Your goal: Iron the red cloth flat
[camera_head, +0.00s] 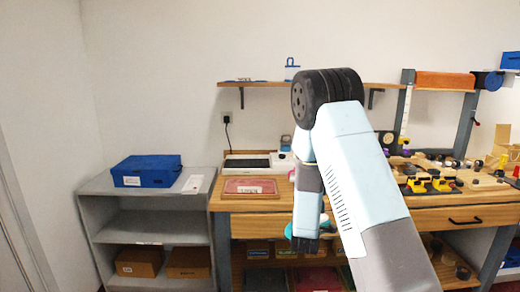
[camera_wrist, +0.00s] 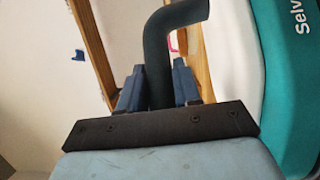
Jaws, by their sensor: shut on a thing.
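My gripper (camera_wrist: 158,88) is shut on the dark curved handle (camera_wrist: 160,45) of an iron in the wrist view. The iron's teal body (camera_wrist: 292,90), with white lettering, fills the right edge there. In the head view my gripper (camera_head: 305,240) hangs in front of the wooden counter, below its top. Part of the teal iron (camera_head: 292,232) shows beside it; the rest is hidden by my arm. A flat red piece with a pale label (camera_head: 249,188), possibly the red cloth, lies on the counter's left part, left of my gripper. I cannot tell whether it is creased.
A grey shelf unit (camera_head: 92,222) with a blue box (camera_head: 147,170) stands left of the counter. A white flat device (camera_head: 247,161) lies behind the red piece. Small tools and yellow-black parts (camera_head: 430,184) crowd the counter's right. A wall shelf (camera_head: 260,84) hangs above.

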